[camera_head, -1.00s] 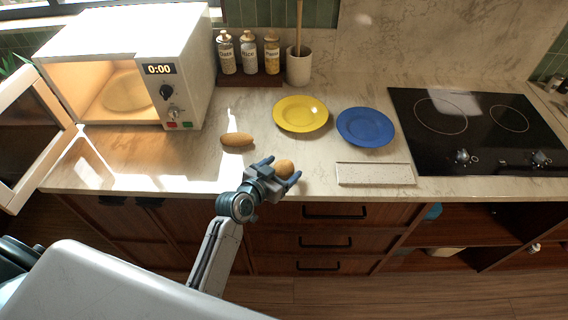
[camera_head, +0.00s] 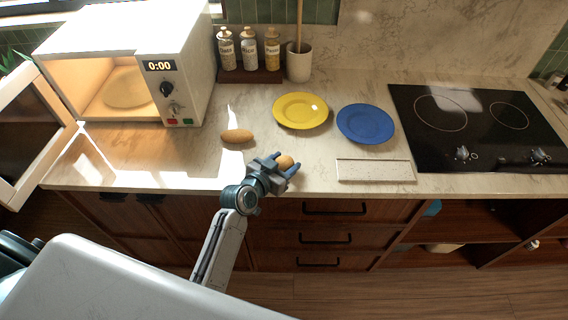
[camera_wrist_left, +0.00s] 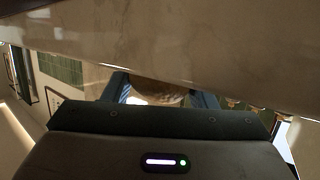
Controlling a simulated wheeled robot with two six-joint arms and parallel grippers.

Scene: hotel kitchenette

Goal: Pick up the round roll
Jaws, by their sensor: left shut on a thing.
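The round roll (camera_head: 285,161) is a small tan ball near the front edge of the counter in the head view. My left gripper (camera_head: 282,163) is shut on it, with a blue finger on each side. In the left wrist view the roll (camera_wrist_left: 158,92) shows between the two fingers (camera_wrist_left: 160,95), partly hidden by the gripper body. I cannot tell whether the roll touches the counter. A longer oval roll (camera_head: 237,136) lies on the counter to the left and behind. My right gripper is not in view.
A yellow plate (camera_head: 300,111) and a blue plate (camera_head: 366,124) lie behind the gripper. A pale rectangular tray (camera_head: 375,171) is to its right, before the cooktop (camera_head: 470,125). The microwave (camera_head: 125,70) stands open at left. Jars (camera_head: 249,50) and a utensil pot (camera_head: 299,63) stand at the back.

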